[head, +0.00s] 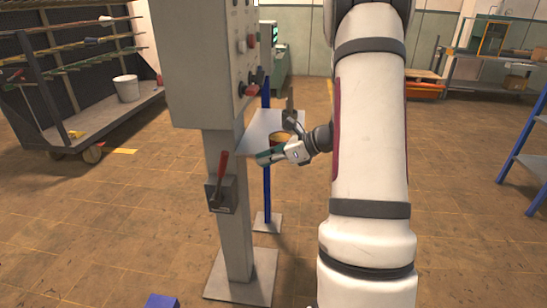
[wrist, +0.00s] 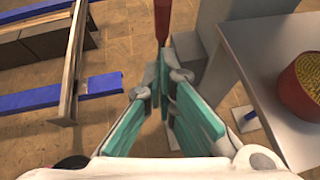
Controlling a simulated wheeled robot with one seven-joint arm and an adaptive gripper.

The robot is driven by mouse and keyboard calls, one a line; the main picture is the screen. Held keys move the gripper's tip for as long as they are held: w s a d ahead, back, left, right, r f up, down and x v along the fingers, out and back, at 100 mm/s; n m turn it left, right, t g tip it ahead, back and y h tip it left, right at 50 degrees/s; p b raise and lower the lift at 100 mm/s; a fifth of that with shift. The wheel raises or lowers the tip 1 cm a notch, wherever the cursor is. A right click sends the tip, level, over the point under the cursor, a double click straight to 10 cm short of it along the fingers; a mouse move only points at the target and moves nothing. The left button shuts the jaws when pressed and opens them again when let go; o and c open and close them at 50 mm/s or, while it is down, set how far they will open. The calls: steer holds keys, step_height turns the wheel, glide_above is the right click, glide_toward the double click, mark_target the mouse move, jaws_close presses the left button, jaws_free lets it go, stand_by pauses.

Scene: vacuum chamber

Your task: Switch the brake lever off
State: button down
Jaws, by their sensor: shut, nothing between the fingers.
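The brake lever (head: 222,167) has a red handle that points up, leaning slightly right, from a dark box (head: 221,196) on the grey column of the control cabinet. My gripper (head: 262,158) is to the right of the handle, near its height, with a visible gap between them in the head view. In the wrist view the red handle (wrist: 162,18) shows at the top, beyond the teal fingers of my gripper (wrist: 163,85). The fingers are shut and empty. The lever's base is hidden in the wrist view.
The control cabinet (head: 205,70) stands above the lever. A small grey table (head: 258,126) with a round container (wrist: 306,88) is close on the right. A blue block (head: 161,300) is at the bottom. A rack with a white bucket (head: 126,88) stands at left.

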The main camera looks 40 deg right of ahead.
mark_target(226, 152)
steer(key=shift+w+a+f, duration=0.2)
steer(key=shift+w+a, duration=0.45)
steer(key=shift+w, duration=0.55)
steer(key=shift+w+a+f, duration=0.2)
steer(key=shift+w+a, duration=0.4)
steer(key=shift+w, duration=0.55)
steer(key=shift+w+a+f, duration=0.2)
steer(key=shift+w+a, duration=0.45)
steer(key=shift+w, duration=0.55)
steer(key=w+a, duration=0.1)
steer(key=w+r, duration=0.1)
steer(key=w+a, duration=0.1)
steer(key=shift+w+a+r, duration=0.2)
steer(key=shift+a+r, duration=0.15)
steer(key=shift+s+d, duration=0.1)
